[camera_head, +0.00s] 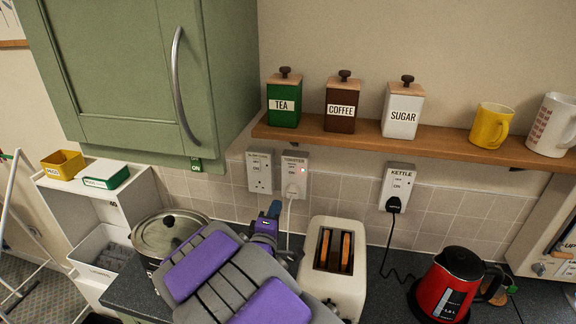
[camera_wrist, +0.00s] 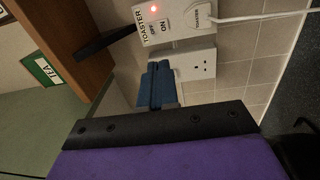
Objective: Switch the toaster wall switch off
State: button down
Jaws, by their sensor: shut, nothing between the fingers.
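The toaster wall switch (camera_head: 295,176) is a white plate on the tiled wall, labelled TOASTER, with OFF and ON marks and a lit red light. A white plug and cord are in its socket. In the wrist view the switch (camera_wrist: 158,28) is at the top, red light lit; its rocker position is not clear. My gripper (camera_head: 274,209) is below and left of it in the head view, its blue fingers shut and empty. In the wrist view the gripper (camera_wrist: 155,84) appears close to the neighbouring socket, apart from the toaster switch; contact cannot be told.
An unplugged socket (camera_head: 260,172) is just left of the toaster switch. The kettle switch (camera_head: 397,184) is to the right. A wooden shelf (camera_head: 440,147) with canisters overhangs them. The toaster (camera_head: 318,284), steel pot (camera_head: 168,235) and red kettle (camera_head: 447,287) stand on the counter; a green cupboard (camera_head: 120,70) hangs left.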

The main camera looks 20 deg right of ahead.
jog(key=b, duration=0.1)
send_near(291, 166)
jog(key=shift+h, duration=0.3)
jog(key=x, duration=0.4)
jog(key=f+x, duration=0.1)
jog(key=x, duration=0.1)
jog(key=shift+w+d, duration=0.1)
jog(key=shift+w, duration=0.4)
jog(key=shift+d+r+p, duration=0.1)
jog(key=shift+r+p, duration=0.15)
jog(key=shift+p, duration=0.1)
jog(key=p, duration=0.3)
jog(key=shift+w+r+g, duration=0.15)
jog(key=shift+r+g, duration=0.15)
jog(key=shift+r, duration=0.1)
jog(key=shift+f, duration=0.15)
